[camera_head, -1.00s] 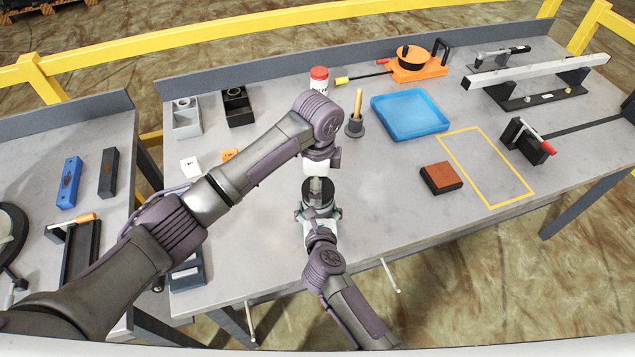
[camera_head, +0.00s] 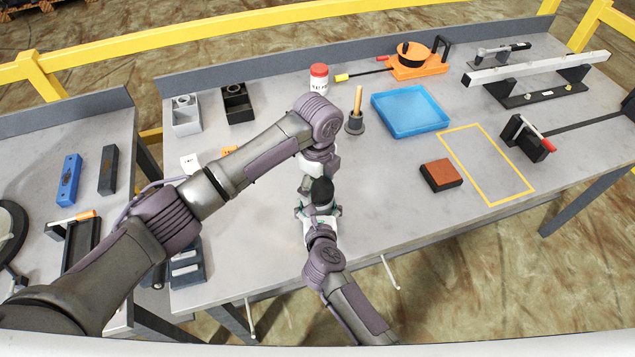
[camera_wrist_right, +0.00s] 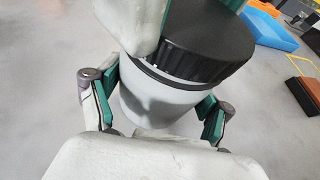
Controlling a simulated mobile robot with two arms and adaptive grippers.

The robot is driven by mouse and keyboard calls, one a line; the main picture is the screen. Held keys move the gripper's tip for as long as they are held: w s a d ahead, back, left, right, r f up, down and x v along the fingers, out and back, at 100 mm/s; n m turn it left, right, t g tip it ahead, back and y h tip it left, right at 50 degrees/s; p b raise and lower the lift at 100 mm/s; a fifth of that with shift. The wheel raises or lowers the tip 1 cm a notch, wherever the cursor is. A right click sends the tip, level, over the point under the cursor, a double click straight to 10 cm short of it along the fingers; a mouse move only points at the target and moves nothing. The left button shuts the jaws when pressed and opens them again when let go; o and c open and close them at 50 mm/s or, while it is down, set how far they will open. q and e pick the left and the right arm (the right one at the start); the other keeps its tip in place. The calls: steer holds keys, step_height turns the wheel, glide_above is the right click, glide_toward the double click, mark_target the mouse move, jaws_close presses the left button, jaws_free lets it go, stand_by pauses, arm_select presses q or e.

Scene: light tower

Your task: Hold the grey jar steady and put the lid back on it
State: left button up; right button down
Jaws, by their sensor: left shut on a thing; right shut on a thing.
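The grey jar (camera_wrist_right: 160,105) stands upright between the green-padded fingers of my right gripper (camera_wrist_right: 155,100), which is shut on its sides. The black ribbed lid (camera_wrist_right: 205,45) is over the jar's mouth and meets its rim in the right wrist view; whether it is fully seated I cannot tell. In the head view the lid (camera_head: 322,190) shows as a black top above my right gripper (camera_head: 320,212). My left gripper (camera_head: 312,182) comes down from above and is shut on the lid, with a pale finger in front of it. The jar's lower part is hidden in the head view.
A red-capped white bottle (camera_head: 319,78), a dark holder with a wooden handle (camera_head: 355,112) and a blue tray (camera_head: 410,112) stand behind. A red-brown block (camera_head: 440,175) lies right, beside a yellow outlined area (camera_head: 487,165). The grey table (camera_head: 260,230) is clear around the jar.

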arm_select(q)
steer(key=m, duration=0.4)
steer(key=shift+m, duration=0.4)
steer(key=m, duration=0.4)
steer(key=shift+m, duration=0.4)
steer(key=m, duration=0.4)
steer(key=shift+m, duration=0.3)
steer(key=m, duration=0.5)
steer(key=shift+m, duration=0.3)
steer(key=o, duration=0.6)
steer(key=shift+o, duration=0.2)
